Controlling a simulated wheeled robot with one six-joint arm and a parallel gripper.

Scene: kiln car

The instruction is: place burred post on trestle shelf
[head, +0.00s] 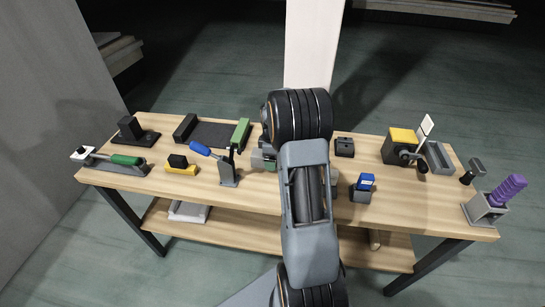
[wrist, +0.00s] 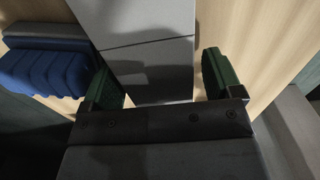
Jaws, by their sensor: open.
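My gripper (wrist: 162,82) is open in the wrist view, with dark green finger pads on both sides of a grey block (wrist: 150,35). The block's end lies between the fingers, with a gap on the right side; I cannot tell whether it touches the left pad. In the head view my arm hides the gripper. I cannot tell for sure which thing is the burred post; a purple ridged post (head: 507,190) stands tilted in a grey holder (head: 484,210) at the table's right end. The lower wooden shelf (head: 235,228) under the tabletop looks like the trestle shelf.
A blue ridged thing (wrist: 45,70) is close left of my gripper. The tabletop carries a green-handled clamp (head: 122,162), a blue-handled tool (head: 227,170), a yellow-topped box (head: 400,146) and a blue-topped block (head: 364,184). A white frame (head: 188,211) lies on the lower shelf.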

